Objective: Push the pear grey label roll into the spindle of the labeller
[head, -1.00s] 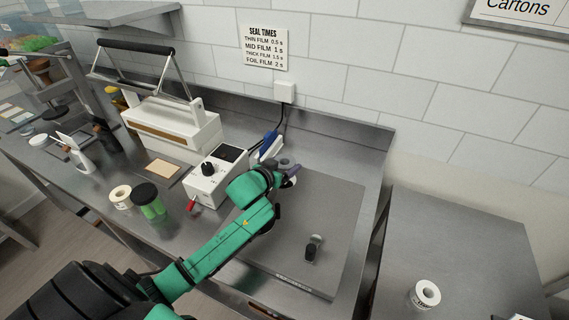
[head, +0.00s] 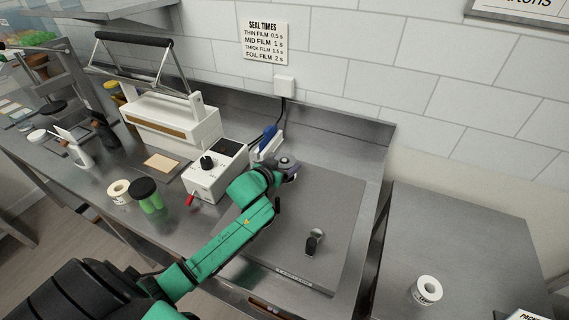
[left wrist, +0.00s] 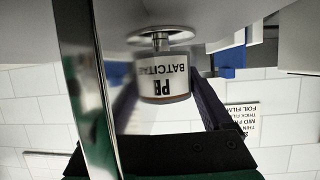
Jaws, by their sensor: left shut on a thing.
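The label roll, a short drum with a white printed side, is between the two dark fingers of my left gripper (head: 290,172). It shows in the left wrist view (left wrist: 163,82), where the picture is upside down. My left gripper is shut on the roll. A shiny metal disc on a short stem, seemingly the spindle (left wrist: 160,37), stands on the grey plate directly at the roll's plate-side end. The roll looks upright and lined up with it; whether it is around the spindle cannot be told. My right gripper is not in view.
A white control box (head: 215,172) with a black knob and a blue-and-white object (head: 268,143) stand left of the gripper. A dark upright part (head: 314,242) is on the plate (head: 320,200). A shiny bar (left wrist: 88,90) crosses the wrist view. Another white roll (head: 427,290) lies right.

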